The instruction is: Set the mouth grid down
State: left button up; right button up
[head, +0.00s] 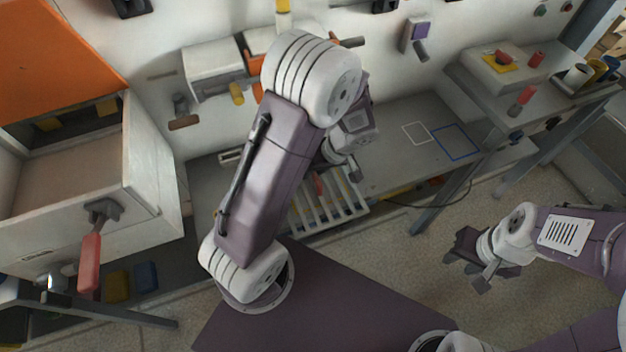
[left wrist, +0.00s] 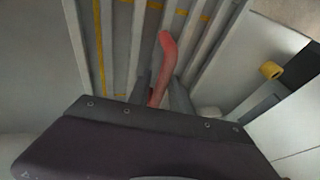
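The mouth grid (head: 328,207) is a pale frame with parallel slats, at the front edge of the grey bench in the head view. My left arm hides part of it. In the left wrist view the grid (left wrist: 185,38) fills the upper middle, with its red handle (left wrist: 164,62) between my left fingers (left wrist: 160,92). My left gripper (head: 338,180) looks shut on this handle, though the contact is partly hidden. I cannot tell whether the grid touches the bench. My right gripper (head: 468,268) is open and empty, above the floor.
A white outline (head: 417,132) and a blue outline (head: 456,142) mark a clear stretch of bench. An open white box with a red handle (head: 90,262) stands at left. A higher shelf (head: 535,100) with several small items is at right. A dark cable (head: 425,207) hangs by the bench edge.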

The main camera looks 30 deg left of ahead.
pick_arm(q)
grip_shut()
jog(key=shift+r, duration=0.1)
dwell(1.2)
